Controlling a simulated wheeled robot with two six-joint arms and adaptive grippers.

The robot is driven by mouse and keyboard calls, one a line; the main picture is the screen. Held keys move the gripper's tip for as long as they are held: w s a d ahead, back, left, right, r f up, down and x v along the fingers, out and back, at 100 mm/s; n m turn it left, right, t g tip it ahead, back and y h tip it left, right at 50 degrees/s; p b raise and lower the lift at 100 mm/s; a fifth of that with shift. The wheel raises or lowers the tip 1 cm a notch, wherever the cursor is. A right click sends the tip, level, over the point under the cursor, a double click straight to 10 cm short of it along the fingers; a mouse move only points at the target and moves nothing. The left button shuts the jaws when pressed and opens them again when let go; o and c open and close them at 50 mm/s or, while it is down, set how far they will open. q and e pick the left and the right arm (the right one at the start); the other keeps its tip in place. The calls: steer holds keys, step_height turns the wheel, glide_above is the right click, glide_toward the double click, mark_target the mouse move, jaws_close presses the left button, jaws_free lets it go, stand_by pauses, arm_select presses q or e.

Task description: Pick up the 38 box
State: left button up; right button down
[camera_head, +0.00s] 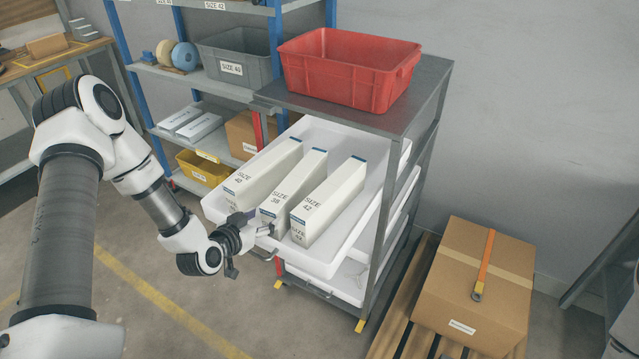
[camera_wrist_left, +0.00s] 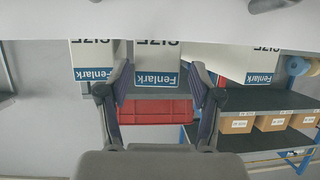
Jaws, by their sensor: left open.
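The 38 box (camera_head: 297,184) is a long white box with a blue edge, the middle one of three in a white tray (camera_head: 357,240). The 40 box (camera_head: 264,170) lies to its left and the 42 box (camera_head: 333,198) to its right. My left gripper (camera_head: 258,226) is open at the near end of the 38 box. In the left wrist view, which looks upside down, the middle box (camera_wrist_left: 157,62) shows between the open fingers (camera_wrist_left: 158,88); I cannot tell whether they touch it. My right gripper is not in view.
The tray sits in a grey metal rack with a red bin (camera_head: 345,75) on top. A blue-post shelf with a grey bin (camera_head: 240,62) and a yellow bin (camera_head: 200,170) stands behind left. A cardboard box (camera_head: 465,290) lies on a pallet (camera_head: 398,305) at right.

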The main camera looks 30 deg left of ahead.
mark_target(298, 191)
arm_select(q)
steer(key=shift+w+a+f, duration=0.1)
steer(key=shift+w+f, duration=0.15)
steer(key=shift+w, duration=0.4)
steer(key=shift+w+f, duration=0.15)
steer(key=shift+w, duration=0.2)
steer(key=x, duration=0.3)
steer(key=p+x, duration=0.1)
steer(key=x, duration=0.1)
steer(key=shift+d+f, duration=0.3)
steer(key=shift+s+r, duration=0.15)
steer(key=shift+s, duration=0.1)
steer(key=shift+c, duration=0.3)
steer(key=c, duration=1)
